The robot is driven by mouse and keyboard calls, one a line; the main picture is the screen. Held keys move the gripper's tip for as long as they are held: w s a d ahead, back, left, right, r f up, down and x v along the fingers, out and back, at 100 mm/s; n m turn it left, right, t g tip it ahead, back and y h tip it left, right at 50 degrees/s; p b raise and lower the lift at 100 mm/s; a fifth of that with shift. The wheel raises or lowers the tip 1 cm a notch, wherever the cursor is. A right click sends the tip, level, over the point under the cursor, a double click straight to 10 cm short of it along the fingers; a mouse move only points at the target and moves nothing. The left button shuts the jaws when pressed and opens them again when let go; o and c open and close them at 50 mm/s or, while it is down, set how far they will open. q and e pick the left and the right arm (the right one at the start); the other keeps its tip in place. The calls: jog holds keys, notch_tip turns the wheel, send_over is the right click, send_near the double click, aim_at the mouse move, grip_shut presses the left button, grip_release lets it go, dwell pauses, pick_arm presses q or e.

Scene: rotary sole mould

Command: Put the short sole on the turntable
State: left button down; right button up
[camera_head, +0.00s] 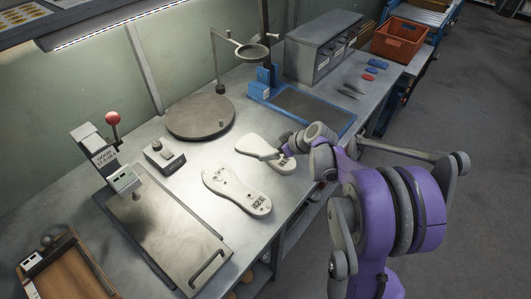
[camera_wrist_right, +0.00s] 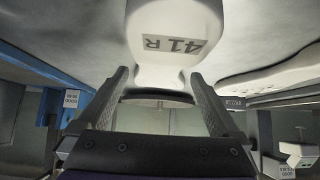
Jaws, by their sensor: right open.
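The short sole (camera_head: 254,146), pale and marked "41 R", lies flat on the bench at my right gripper. My right gripper (camera_head: 281,152) is open, low over the near part of this sole. In the right wrist view the sole (camera_wrist_right: 172,22) fills the top middle, and its narrow waist shows between the open fingertips (camera_wrist_right: 159,75). I cannot tell whether the fingers touch it. The turntable (camera_head: 200,116) is a round grey disc further back on the bench, its top bare except for a small knob near its edge. My left gripper is not in view.
A longer pale sole (camera_head: 236,190) lies just left of the short one. A small control box (camera_head: 164,157), a metal plate with a handle (camera_head: 170,238) and a blue-framed stand (camera_head: 310,112) surround the area. Bench between short sole and turntable looks clear.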

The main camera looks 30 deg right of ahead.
jog(key=shift+x, duration=1.1)
jog(key=shift+r, duration=0.1)
jog(key=c, duration=1.5)
